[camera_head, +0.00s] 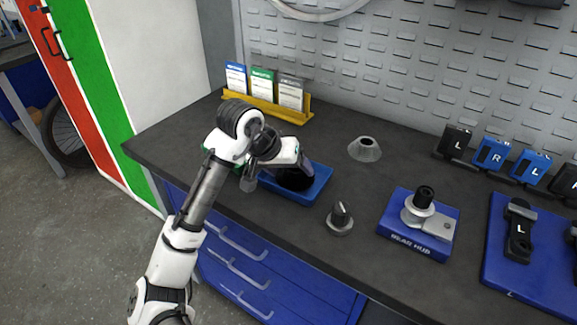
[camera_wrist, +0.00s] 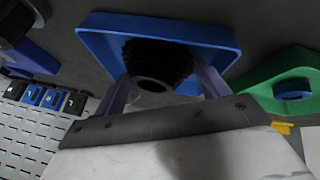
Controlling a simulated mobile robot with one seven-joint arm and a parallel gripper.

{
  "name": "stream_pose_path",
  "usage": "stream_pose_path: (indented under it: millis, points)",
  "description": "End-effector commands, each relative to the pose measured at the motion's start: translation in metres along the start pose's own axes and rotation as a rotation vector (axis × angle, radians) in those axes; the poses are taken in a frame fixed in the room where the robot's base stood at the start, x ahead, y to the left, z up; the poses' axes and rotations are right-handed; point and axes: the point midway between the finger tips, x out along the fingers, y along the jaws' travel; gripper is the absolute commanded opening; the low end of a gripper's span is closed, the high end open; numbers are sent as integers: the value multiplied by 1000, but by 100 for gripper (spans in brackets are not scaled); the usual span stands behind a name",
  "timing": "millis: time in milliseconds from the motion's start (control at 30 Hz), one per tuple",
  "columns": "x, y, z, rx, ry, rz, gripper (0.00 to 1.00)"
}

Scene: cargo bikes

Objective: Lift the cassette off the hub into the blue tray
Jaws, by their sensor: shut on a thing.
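The cassette (camera_wrist: 158,62), a black ribbed stack with a round hole, is between the two fingers of my gripper (camera_wrist: 162,84) in the wrist view. My gripper is shut on it. In the head view the dark cassette (camera_head: 294,180) shows under my wrist, within the outline of the blue tray (camera_head: 322,182). The blue tray (camera_wrist: 225,38) also frames it in the wrist view. I cannot tell whether the cassette touches the tray floor. The hub (camera_head: 424,197) stands upright on its blue "REAR HUB" base (camera_head: 405,240), with no cassette on it.
A green tray (camera_wrist: 262,92) lies beside the blue tray, holding a blue round part. A grey cone (camera_head: 365,149) and a grey knobbed part (camera_head: 340,219) stand on the dark bench. A yellow card rack (camera_head: 265,108) is behind. Black and blue lettered blocks line the back right.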

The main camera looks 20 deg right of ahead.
Motion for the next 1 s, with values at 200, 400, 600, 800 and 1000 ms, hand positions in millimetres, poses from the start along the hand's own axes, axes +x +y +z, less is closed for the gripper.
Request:
stream_pose_path:
  millis: [200,400,600,800,1000]
  points:
    - [-1,0,0,1,2,0,25]
    - [0,0,0,1,2,0,25]
    - [2,-1,1,1,2,0,25]
    - [3,-1,2,1,2,0,25]
    - [3,-1,2,0,1,0,83]
